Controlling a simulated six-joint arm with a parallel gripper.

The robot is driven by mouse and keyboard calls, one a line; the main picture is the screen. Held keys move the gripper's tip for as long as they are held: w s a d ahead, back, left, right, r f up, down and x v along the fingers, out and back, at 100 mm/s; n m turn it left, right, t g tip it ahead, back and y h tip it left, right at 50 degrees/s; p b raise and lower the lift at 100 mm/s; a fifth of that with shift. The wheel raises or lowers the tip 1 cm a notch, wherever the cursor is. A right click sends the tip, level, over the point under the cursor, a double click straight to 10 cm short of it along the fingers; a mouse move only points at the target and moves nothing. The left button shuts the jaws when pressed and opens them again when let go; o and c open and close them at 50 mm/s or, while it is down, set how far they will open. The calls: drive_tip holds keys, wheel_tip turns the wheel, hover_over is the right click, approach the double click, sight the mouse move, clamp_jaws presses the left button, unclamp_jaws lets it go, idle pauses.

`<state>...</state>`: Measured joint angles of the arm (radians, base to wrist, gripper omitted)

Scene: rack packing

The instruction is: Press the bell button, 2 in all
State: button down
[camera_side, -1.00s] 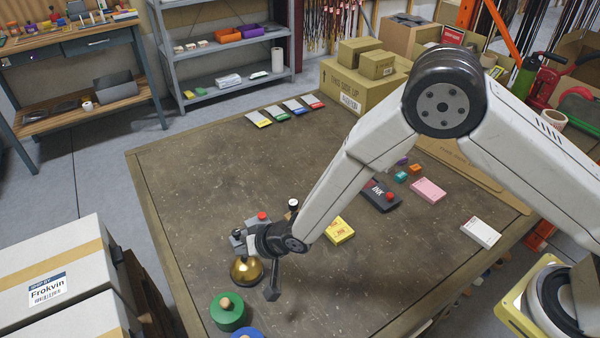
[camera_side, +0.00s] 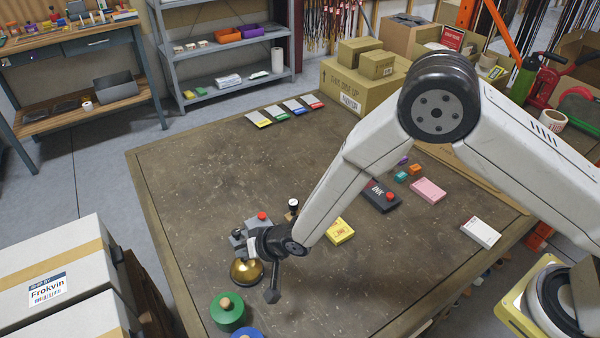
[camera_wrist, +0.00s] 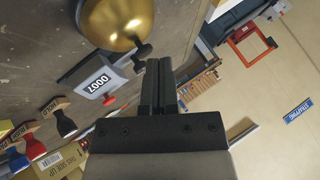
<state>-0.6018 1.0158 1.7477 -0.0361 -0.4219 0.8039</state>
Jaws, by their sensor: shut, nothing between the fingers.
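The bell (camera_side: 246,272) is a gold dome on the near left part of the table in the side view. The wrist view shows the dome (camera_wrist: 120,20) at the top, with its dark button (camera_wrist: 143,50) facing my fingertips. My gripper (camera_wrist: 160,65) is shut and empty, and its fingertips look very close beside the button. I cannot tell whether they touch. In the side view my wrist hangs right at the bell and hides its top and button, so the fingertips are not clear there.
A grey counter (camera_wrist: 92,80) reading 0007, with a red knob, stands close to the bell. Stamps (camera_wrist: 62,118) stand beyond it in the wrist view. A green disc with a wooden knob (camera_side: 228,312) is just in front of the bell. The table's far middle is clear.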

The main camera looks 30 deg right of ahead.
drive_tip(key=shift+f, duration=0.45)
idle(0.8)
drive_tip(key=shift+r, duration=0.9)
drive_tip(key=shift+r, duration=2.5)
